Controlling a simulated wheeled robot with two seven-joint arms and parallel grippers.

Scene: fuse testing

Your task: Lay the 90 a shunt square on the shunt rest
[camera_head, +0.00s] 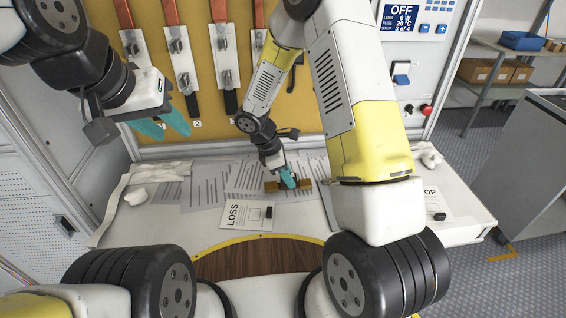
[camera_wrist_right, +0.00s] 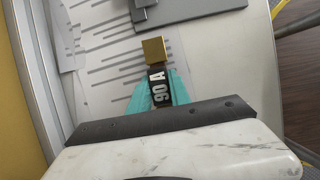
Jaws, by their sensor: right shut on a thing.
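My right gripper (camera_head: 287,178) is shut on the 90 A shunt, low over the striped sheets on the bench. The shunt shows brass ends (camera_head: 270,186) on both sides of the fingers. In the right wrist view, the black "90 A" label (camera_wrist_right: 157,90) lies between the teal fingers and one brass end (camera_wrist_right: 153,50) points up the picture. I cannot tell whether the shunt touches the bench. A flat grey plate (camera_wrist_right: 205,10) lies beyond that end; I cannot tell whether it is the shunt rest. My left gripper (camera_head: 165,123) is empty and open at upper left.
A LOSS card (camera_head: 240,213) with a small dark block lies in front of my right gripper. A second card (camera_head: 431,200) lies at right, partly hidden by my right arm. Shunt fixtures (camera_head: 180,60) line the yellow panel. The display (camera_head: 402,17) reads OFF.

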